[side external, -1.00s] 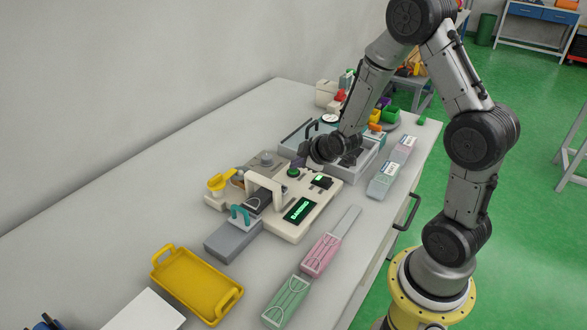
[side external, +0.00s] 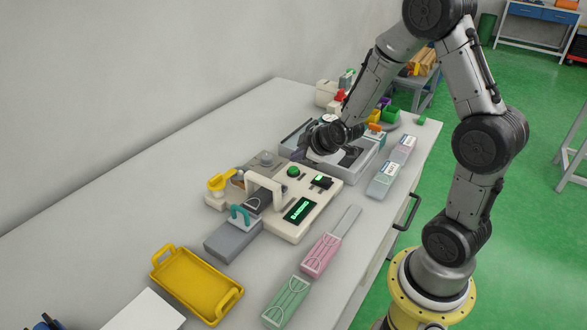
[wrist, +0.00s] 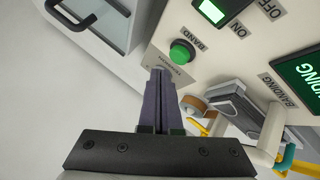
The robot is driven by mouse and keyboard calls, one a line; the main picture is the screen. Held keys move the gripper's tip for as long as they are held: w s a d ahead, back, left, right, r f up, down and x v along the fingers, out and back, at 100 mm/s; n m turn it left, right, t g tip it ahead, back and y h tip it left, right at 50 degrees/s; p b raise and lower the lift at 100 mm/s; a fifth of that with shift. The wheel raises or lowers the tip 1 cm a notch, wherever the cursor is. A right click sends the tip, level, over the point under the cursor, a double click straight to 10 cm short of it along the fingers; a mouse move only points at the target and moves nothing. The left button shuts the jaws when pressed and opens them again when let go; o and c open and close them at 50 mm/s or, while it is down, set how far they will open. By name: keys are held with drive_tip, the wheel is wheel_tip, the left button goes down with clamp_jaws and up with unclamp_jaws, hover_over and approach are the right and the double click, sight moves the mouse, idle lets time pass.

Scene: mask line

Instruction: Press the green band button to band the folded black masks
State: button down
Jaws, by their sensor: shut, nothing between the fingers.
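The green band button (side external: 293,172) sits on top of the cream banding machine (side external: 325,205). It also shows in the wrist view (wrist: 181,52), beside the word BAND. The machine's display (side external: 299,210) is lit green and reads BANDING. The folded black masks (wrist: 240,108) lie in a stack under the machine's arch (side external: 264,184). My gripper (wrist: 160,75) is shut and empty. In the wrist view its fingertips appear just below the button, with a gap between. In the side view it is near the grey tray behind the machine, its fingertips hard to make out.
A grey tray (side external: 362,172) stands directly behind the machine. A yellow tray (side external: 197,287), a pink box (side external: 321,255) and a green box (side external: 287,301) lie in front. A grey block with a teal handle (side external: 234,239) adjoins the machine.

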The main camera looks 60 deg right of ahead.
drive_tip(key=shift+r, duration=2.1)
drive_tip(key=shift+a, duration=0.15)
wheel_tip(320, 180, up, 9)
drive_tip(key=n+t, duration=0.1)
drive_tip(key=t, duration=0.1)
hover_over(296, 171)
drive_tip(key=a, duration=0.4)
drive_tip(key=s+a+r+m+y, duration=0.1)
drive_tip(key=s+a+r+y, duration=0.1)
drive_tip(key=s+a+r, duration=0.55)
drive_tip(key=s+a+f+m+g, duration=0.1)
drive_tip(key=s+f+m+g, duration=0.1)
drive_tip(key=s, duration=0.6)
drive_tip(key=s+f+m+g, duration=0.3)
drive_tip(key=s, duration=0.6)
drive_tip(key=shift+a+f+y, duration=0.2)
drive_tip(key=shift+a+y, duration=0.15)
drive_tip(key=shift+y, duration=0.05)
